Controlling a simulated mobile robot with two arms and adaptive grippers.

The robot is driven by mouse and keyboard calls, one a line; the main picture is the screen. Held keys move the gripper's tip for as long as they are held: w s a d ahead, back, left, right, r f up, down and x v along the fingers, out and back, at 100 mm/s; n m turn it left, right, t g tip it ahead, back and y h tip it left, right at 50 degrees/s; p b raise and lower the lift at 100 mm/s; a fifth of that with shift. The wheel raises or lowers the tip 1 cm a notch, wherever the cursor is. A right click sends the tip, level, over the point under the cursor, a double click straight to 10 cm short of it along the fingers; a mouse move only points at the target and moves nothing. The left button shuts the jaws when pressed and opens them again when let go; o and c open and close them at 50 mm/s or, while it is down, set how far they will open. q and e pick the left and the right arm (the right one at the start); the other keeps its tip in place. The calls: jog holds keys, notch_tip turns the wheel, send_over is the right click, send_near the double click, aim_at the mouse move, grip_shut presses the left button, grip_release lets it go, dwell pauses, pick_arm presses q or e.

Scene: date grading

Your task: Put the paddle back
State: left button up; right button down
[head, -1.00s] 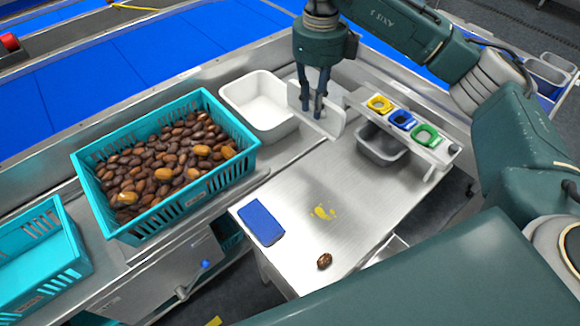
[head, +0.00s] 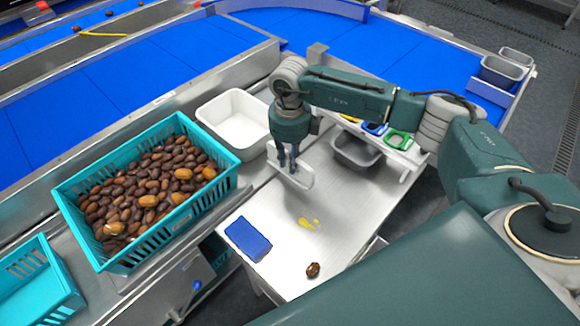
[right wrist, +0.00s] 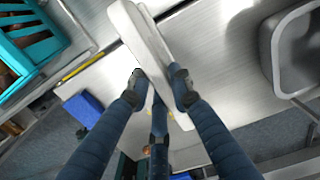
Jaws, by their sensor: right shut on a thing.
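The paddle, a pale flat board (head: 299,180), is held in my right gripper (head: 288,164). It hangs over or at the left part of the steel table, near the white tub. My left gripper is not in view.
A white tub (head: 204,115) stands left of the paddle. A teal crate of dates (head: 218,152), a blue sponge (head: 247,238), a yellow smear (head: 308,223) and one date (head: 313,270) lie nearby. A rack with coloured rings (head: 408,157) and a grey bin (head: 345,160) stand right.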

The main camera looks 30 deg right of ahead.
notch_tip(320, 180, down, 4)
jog(key=shift+r+p, duration=0.25)
jog(key=shift+p, duration=0.05)
jog(key=shift+f, duration=0.1)
jog(key=shift+f, duration=0.1)
jog(key=shift+f+b, duration=0.15)
jog(key=shift+b, duration=0.15)
jog(key=c, duration=1.6)
grip_release()
jog(key=shift+o, duration=0.2)
jog(key=shift+r, duration=0.45)
notch_tip(320, 180, up, 12)
jog(key=shift+f+b, duration=0.2)
jog(key=shift+b, duration=0.7)
